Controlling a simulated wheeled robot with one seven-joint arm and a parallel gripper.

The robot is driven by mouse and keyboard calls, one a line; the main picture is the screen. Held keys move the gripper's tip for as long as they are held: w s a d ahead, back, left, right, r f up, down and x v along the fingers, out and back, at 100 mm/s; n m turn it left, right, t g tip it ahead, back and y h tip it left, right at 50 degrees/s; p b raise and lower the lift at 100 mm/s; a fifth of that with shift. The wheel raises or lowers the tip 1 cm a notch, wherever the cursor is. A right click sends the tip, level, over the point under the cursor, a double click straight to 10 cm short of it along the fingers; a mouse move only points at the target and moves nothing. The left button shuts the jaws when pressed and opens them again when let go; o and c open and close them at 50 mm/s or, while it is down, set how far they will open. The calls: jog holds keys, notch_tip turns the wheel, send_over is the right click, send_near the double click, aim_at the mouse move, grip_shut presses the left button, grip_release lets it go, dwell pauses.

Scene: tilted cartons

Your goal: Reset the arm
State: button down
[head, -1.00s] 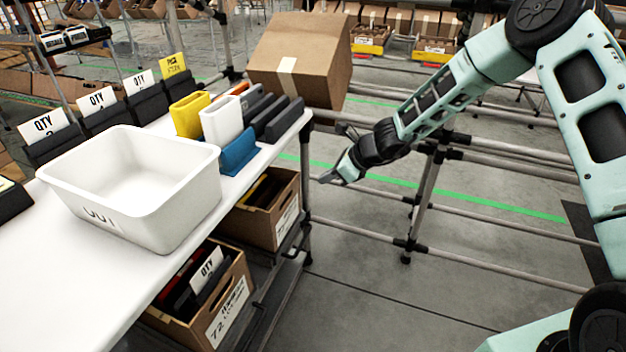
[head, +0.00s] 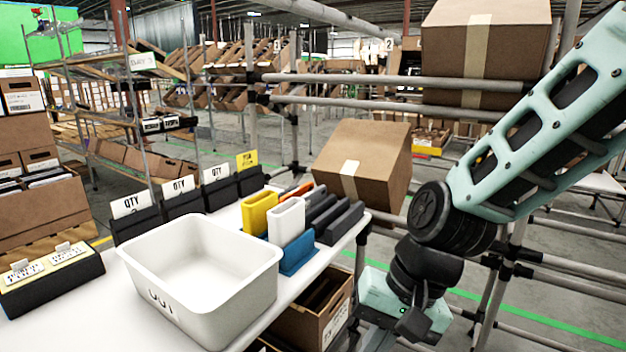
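My arm comes in from the right in the head view, folded downward at a dark joint. My gripper (head: 412,326) is at its lower end, beside the right end of the white table and apart from it. The gripper is small and dark here, and its fingers are too unclear to show a gap. I see nothing clearly held in it.
A white bin (head: 205,325) stands on the white table (head: 85,325). Yellow, white, blue and dark cases (head: 287,222) stand behind it. A tilted carton (head: 362,160) is near the table's far corner. Metal rails (head: 560,252) run behind my arm.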

jog(key=s+d+r+n+h, duration=0.2)
jog(key=s+d+n+h, duration=0.3)
jog(key=s+n, duration=0.5)
notch_tip(320, 180, up, 26)
jog(key=d+y+p, duration=0.1)
jog(key=p, duration=2.4)
jog(key=shift+s+m+t+p, duration=0.35)
jog(key=shift+m+t, duration=0.05)
